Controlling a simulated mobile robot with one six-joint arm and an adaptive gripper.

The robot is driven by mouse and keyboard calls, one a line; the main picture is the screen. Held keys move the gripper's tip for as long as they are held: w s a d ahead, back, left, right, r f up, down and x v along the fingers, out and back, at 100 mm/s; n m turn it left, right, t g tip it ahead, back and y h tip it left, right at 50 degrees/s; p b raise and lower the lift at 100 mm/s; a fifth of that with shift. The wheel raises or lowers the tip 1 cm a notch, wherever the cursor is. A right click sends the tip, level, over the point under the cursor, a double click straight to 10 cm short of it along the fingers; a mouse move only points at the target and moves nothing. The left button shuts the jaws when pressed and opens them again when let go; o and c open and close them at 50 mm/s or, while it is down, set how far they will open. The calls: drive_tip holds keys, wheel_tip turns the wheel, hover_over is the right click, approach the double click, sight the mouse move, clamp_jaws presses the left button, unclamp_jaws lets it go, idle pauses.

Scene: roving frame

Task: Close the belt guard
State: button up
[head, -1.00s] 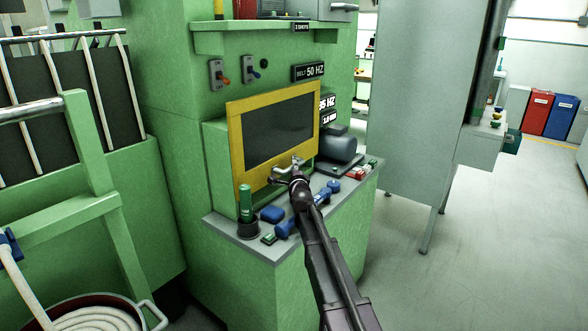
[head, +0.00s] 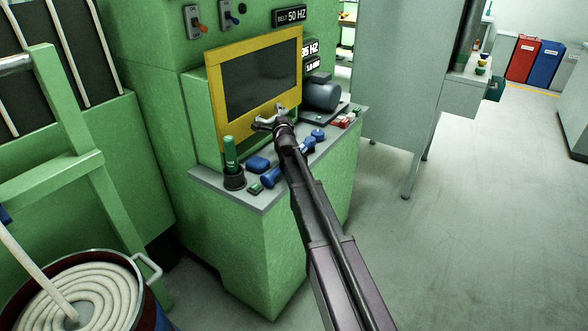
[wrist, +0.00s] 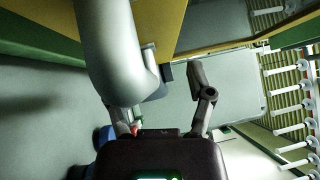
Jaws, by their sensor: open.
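The belt guard (head: 211,95) is a yellow-framed panel with a dark window on the front of the green machine. It stands upright before the housing; I cannot tell whether it is fully shut. My gripper (head: 270,122) is at the guard's lower right edge in the head view. In the wrist view my gripper (wrist: 165,108) has its fingers apart. A thick grey rounded bar (wrist: 115,45), perhaps the guard's handle, reaches down between them, close to the left finger. Part of the yellow frame (wrist: 200,25) shows behind. Contact is unclear.
A grey motor (head: 321,93) stands right of the guard. Open floor (head: 440,240) lies to the right.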

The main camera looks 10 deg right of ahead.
drive_tip(key=shift+r+p, duration=8.2)
drive_tip(key=shift+r, duration=0.35)
drive_tip(key=s+f+b, duration=0.3)
drive_tip(key=s, duration=1.1)
drive_tip(key=s+f+n+g+y, duration=0.1)
drive_tip(key=s+f+n+g, duration=1.2)
drive_tip(key=s+f, duration=0.5)
drive_tip(key=shift+s+n+g+p, duration=0.2)
drive_tip(key=shift+n+g+p, duration=0.15)
drive_tip(key=shift+n, duration=0.45)
drive_tip(key=shift+a, duration=0.1)
drive_tip(key=shift+w, duration=0.15)
